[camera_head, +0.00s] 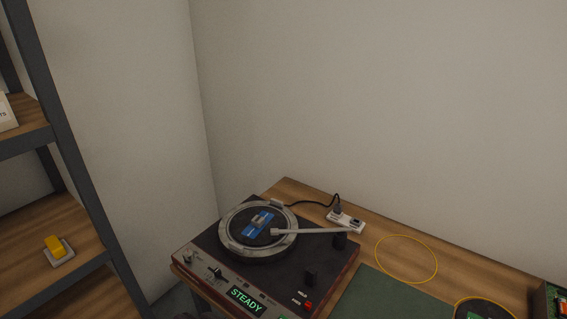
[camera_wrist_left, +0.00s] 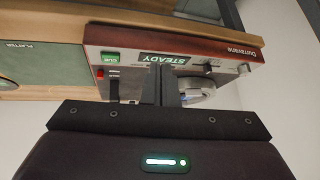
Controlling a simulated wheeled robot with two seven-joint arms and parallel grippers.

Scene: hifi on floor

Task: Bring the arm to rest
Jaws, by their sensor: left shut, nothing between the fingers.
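The turntable (camera_head: 207,268) sits on the wooden desk with a lit green "STEADY" display (camera_head: 246,300) on its front. Its pale tonearm (camera_head: 315,231) runs left from a dark pivot (camera_head: 340,242), and its head end is over the platter (camera_head: 232,240), which carries a disc with a blue label (camera_head: 258,222). Whether the tip touches the disc I cannot tell. In the left wrist view, my left gripper (camera_wrist_left: 163,70) is shut and empty in front of the turntable's front panel (camera_wrist_left: 215,58). A green button (camera_wrist_left: 109,57) and red button show there. My right gripper is in neither view.
A power strip (camera_head: 346,221) with a black plug and cable lies behind the turntable. A yellow ring (camera_head: 406,237) and green mat (camera_head: 385,297) lie to the right. A metal-framed shelf (camera_head: 75,160) holds a yellow switch (camera_head: 55,246) at left.

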